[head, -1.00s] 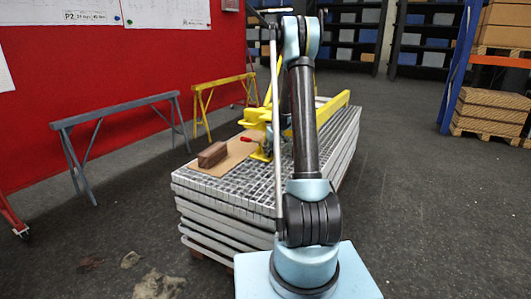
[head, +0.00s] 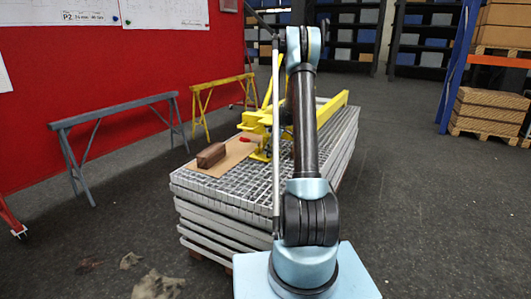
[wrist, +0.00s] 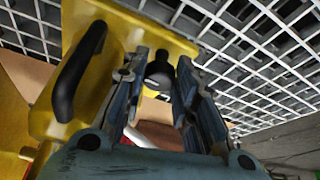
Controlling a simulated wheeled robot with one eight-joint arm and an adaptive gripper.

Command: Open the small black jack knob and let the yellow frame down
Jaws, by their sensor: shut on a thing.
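The yellow frame (head: 255,119) rests on the stack of gratings in the head view, partly hidden behind my arm. In the wrist view its yellow body (wrist: 125,22) fills the upper left, with a curved black handle (wrist: 78,75) on it. The small black jack knob (wrist: 160,72) sits between the fingertips of my gripper (wrist: 160,82). The blue-grey fingers are closed in on the knob from both sides. In the head view my gripper is mostly hidden behind my arm, and the knob cannot be made out.
The grating stack (head: 232,211) carries a sheet of cardboard (head: 228,152) with a brown block (head: 211,155) at its near left. A grey trestle (head: 118,108) and a yellow trestle (head: 220,82) stand by the red wall. The floor to the right is open.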

